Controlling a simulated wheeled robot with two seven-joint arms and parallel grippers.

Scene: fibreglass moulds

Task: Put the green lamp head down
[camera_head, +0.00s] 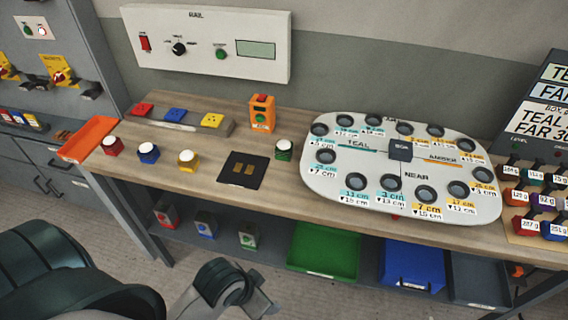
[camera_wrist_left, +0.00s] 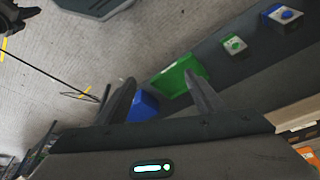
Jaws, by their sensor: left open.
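The green lamp head (camera_head: 284,150) is a small round piece with a white top and a green lower part. It stands upright on the wooden bench, right of a black square pad (camera_head: 242,170), and nothing holds it. My left gripper (camera_head: 268,297) is low in front of the bench, well away from the lamp head. In the left wrist view its two fingers (camera_wrist_left: 163,92) are spread with nothing between them. The lamp head is not in that view. My right gripper cannot be made out in either view.
Red (camera_head: 111,146), blue (camera_head: 148,153) and yellow (camera_head: 188,161) lamp heads stand left of the pad. An orange box (camera_head: 262,113) is behind. A white board with round sockets (camera_head: 318,188) fills the right. Green (camera_head: 325,272) and blue (camera_head: 414,289) trays sit on the lower shelf.

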